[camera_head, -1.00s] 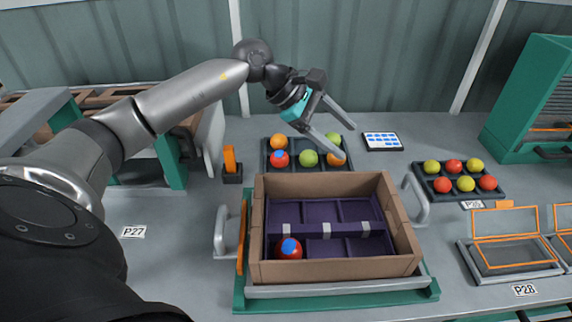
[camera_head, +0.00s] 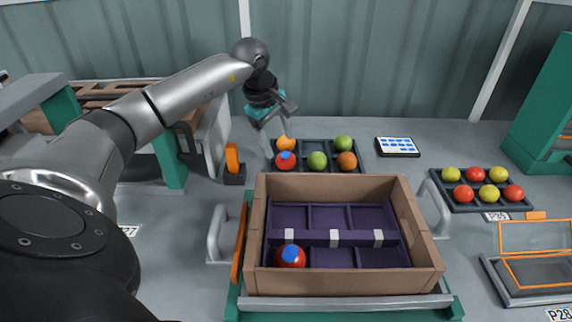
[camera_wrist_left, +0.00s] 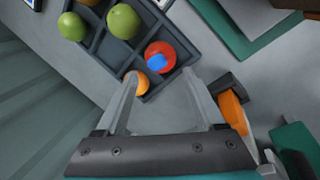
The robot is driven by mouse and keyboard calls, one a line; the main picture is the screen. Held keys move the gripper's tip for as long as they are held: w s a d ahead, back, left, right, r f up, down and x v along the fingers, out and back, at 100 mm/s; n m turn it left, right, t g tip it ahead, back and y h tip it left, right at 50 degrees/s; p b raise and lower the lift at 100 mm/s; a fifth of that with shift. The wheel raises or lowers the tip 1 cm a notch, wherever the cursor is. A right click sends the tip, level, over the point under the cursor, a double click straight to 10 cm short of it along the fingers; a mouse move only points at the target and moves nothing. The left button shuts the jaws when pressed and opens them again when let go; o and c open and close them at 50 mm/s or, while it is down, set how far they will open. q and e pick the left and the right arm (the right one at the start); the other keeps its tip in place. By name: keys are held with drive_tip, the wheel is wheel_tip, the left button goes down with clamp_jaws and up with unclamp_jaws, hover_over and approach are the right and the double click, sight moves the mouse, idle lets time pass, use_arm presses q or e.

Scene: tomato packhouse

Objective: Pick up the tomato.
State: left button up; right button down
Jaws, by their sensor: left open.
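A dark tray (camera_head: 331,168) behind the box holds several tomatoes. At its left end are an orange tomato (camera_head: 286,143) at the back and a red tomato with a blue patch (camera_head: 285,162) in front. Green tomatoes (camera_head: 317,160) (camera_head: 343,143) and another orange one (camera_head: 347,161) sit to their right. My left gripper (camera_head: 279,149) is open and empty at the tray's left end. In the left wrist view the open fingers (camera_wrist_left: 162,74) point toward the red tomato (camera_wrist_left: 162,50), and one finger partly covers the orange tomato (camera_wrist_left: 141,84). My right gripper is not in view.
A brown box (camera_head: 340,282) with purple dividers holds one red tomato with a blue patch (camera_head: 291,255) at front left; its other compartments look empty. A second tomato tray (camera_head: 482,205) and a tablet (camera_head: 397,147) lie right. An orange-topped block (camera_head: 233,165) stands left of the dark tray.

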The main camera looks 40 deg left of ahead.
sight(284, 155)
use_arm(q)
drive_tip(key=shift+w+f, duration=0.1)
drive_tip(key=shift+f, duration=0.25)
drive_tip(key=x, duration=0.1)
drive_tip(key=b+x, duration=0.1)
drive_tip(key=x, duration=0.2)
drive_tip(key=shift+d, duration=0.25)
drive_tip(key=shift+w+f+b, duration=0.1)
drive_tip(key=shift+f+b, duration=0.25)
drive_tip(key=shift+f, duration=0.25)
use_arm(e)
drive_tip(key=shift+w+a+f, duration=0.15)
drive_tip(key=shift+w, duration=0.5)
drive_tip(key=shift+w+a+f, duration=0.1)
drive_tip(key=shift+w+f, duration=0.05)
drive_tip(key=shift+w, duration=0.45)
use_arm(q)
drive_tip(key=c, duration=0.6)
